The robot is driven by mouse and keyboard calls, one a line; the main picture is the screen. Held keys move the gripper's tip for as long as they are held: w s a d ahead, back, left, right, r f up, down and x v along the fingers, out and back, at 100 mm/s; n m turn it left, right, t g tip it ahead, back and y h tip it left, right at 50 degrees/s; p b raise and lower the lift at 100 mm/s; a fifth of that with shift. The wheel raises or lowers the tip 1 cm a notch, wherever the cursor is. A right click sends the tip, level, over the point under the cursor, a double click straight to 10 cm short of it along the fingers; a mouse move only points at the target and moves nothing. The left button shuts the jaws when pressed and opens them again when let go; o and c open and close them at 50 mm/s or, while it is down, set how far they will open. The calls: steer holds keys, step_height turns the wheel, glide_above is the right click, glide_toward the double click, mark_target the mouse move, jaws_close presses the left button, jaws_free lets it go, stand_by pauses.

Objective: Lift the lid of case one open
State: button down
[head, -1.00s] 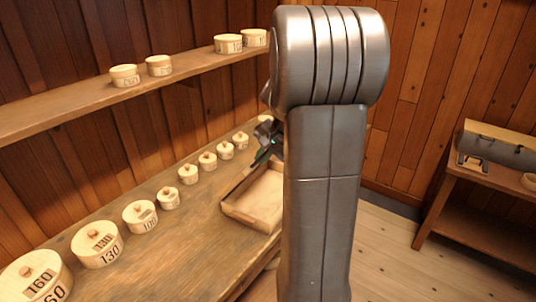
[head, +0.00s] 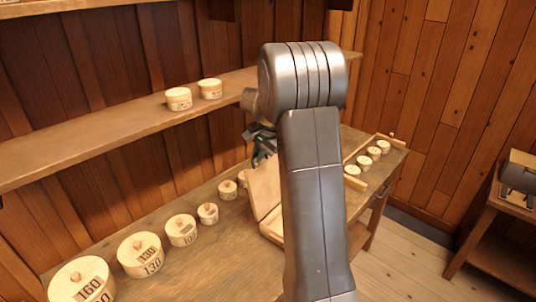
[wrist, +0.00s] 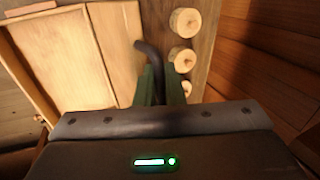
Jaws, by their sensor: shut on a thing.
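A pale wooden case (head: 272,232) sits on the bench, partly hidden behind my arm. Its lid (head: 264,188) stands raised at a steep tilt. In the wrist view, pale wooden panels of the case (wrist: 50,60) fill the left side. My gripper (head: 262,150) is at the lid's upper edge. In the wrist view my gripper (wrist: 160,88) has its green fingers shut on a dark bent handle (wrist: 148,55). Where the handle joins the lid is not clear. I can read no number on the case.
Round lidded boxes (head: 140,255) stand in a row left of the case. A shelf (head: 100,142) with two small boxes (head: 179,99) runs above the bench. Several small boxes (head: 364,162) sit behind my arm at right. A side table (head: 505,205) stands at far right.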

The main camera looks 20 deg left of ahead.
steer(key=shift+w+a+f+h, duration=0.15)
steer(key=shift+a+h, duration=0.15)
steer(key=shift+a, duration=0.15)
steer(key=shift+w+a+f+h, duration=0.15)
steer(key=shift+a+h, duration=0.15)
steer(key=shift+a, duration=0.15)
steer(key=c, duration=1.7)
jaws_free()
steer(key=shift+o, duration=0.3)
steer(key=b+v, duration=0.2)
steer(key=v, duration=1.2)
steer(key=shift+w, duration=0.2)
